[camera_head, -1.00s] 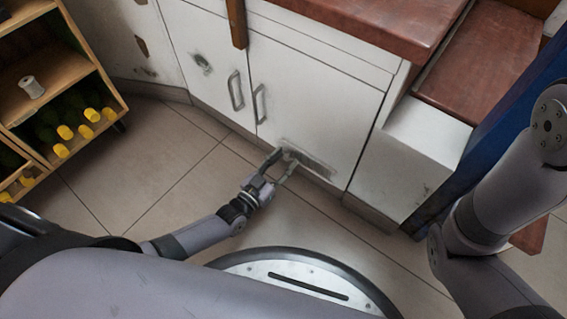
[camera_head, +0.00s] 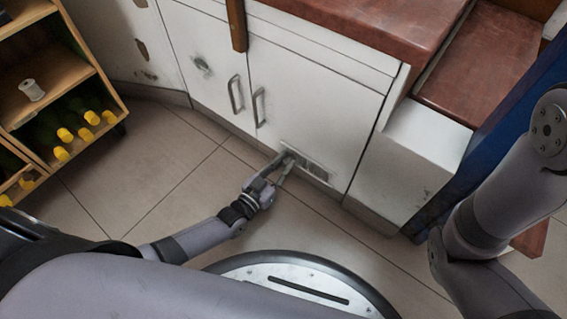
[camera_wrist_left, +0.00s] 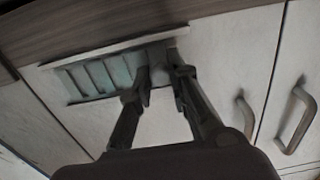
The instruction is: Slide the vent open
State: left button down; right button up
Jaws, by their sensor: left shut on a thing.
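The vent (camera_head: 317,171) is a slotted grille low on the white cabinet door, near the floor. Its slots show as open gaps, greenish inside, in the left wrist view (camera_wrist_left: 98,77). My left gripper (camera_head: 285,158) is at the vent's left end in the head view. In the left wrist view, its two fingers (camera_wrist_left: 161,78) are closed on the vent's slider at the end of the row of slots. The fingers hide most of the slider. My right arm shows at the right of the head view, but its gripper is out of frame.
Two door handles (camera_head: 235,95) (camera_head: 258,107) stick out above and left of the vent. A wooden shelf with yellow-capped bottles (camera_head: 66,135) stands at the left. A blue panel (camera_head: 497,112) stands at the right. The tiled floor in front of the cabinet is clear.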

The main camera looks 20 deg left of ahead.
dwell(0.4)
pick_arm(q)
jog(key=shift+w+a, duration=0.3)
jog(key=shift+a, duration=0.55)
jog(key=c, duration=1.5)
grip_release()
jog(key=shift+s, duration=0.1)
jog(key=shift+s+f, duration=0.1)
jog(key=shift+s, duration=0.15)
jog(key=v, duration=1.1)
jog(key=shift+s+a, duration=0.1)
jog(key=shift+s, duration=0.05)
